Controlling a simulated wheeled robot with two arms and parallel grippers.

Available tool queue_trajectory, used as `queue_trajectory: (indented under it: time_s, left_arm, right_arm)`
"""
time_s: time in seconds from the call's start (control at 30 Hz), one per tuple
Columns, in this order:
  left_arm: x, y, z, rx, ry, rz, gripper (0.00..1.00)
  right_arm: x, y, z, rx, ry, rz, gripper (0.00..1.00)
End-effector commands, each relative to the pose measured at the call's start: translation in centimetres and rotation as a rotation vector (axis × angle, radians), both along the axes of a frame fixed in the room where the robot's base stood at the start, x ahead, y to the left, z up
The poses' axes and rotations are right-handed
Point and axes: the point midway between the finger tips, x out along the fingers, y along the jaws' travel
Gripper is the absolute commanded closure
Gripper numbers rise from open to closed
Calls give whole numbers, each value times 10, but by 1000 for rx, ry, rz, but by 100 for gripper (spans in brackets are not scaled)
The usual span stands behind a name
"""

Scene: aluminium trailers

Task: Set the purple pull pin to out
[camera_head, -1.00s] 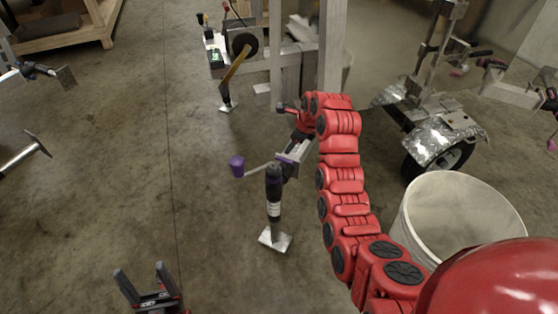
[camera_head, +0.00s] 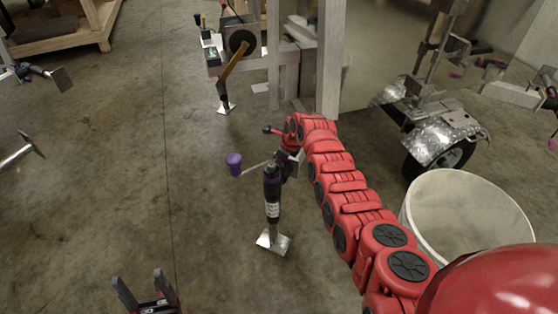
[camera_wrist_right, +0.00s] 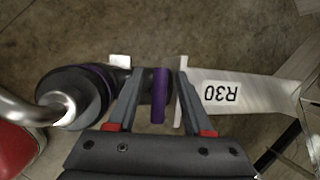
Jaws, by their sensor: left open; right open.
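In the right wrist view the purple pull pin (camera_wrist_right: 159,95) stands upright between the two fingers of my right gripper (camera_wrist_right: 157,72). The gripper is open, with gaps visible on both sides of the pin. A light metal arm marked R30 (camera_wrist_right: 250,92) is to its right, and the jack's dark body (camera_wrist_right: 75,95) with a purple ring is to its left. In the head view my red right arm reaches to the jack (camera_head: 272,200), hiding the pin. The jack has a purple crank knob (camera_head: 234,163). My left gripper (camera_head: 143,285) is open and empty at the bottom.
A white bucket (camera_head: 408,215) stands right of my right arm. A trailer wheel with a shiny fender (camera_head: 445,135) is behind it. A winch (camera_head: 240,42) is on the frame behind the jack.

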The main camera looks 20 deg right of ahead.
Motion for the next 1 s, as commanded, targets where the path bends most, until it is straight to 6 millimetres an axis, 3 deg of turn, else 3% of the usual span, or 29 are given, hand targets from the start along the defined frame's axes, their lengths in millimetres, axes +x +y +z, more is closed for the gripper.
queue_trajectory:
  time_s: [0.4,0.7,1.0]
  left_arm:
    - [0,0,-2,0,0,0,29]
    - [0,0,-2,0,0,0,29]
    - [0,0,-2,0,0,0,29]
  right_arm:
    - [2,0,-4,-1,-3,-2,49]
    - [2,0,-4,0,-2,-1,100]
    - [2,0,-4,0,-2,-1,100]
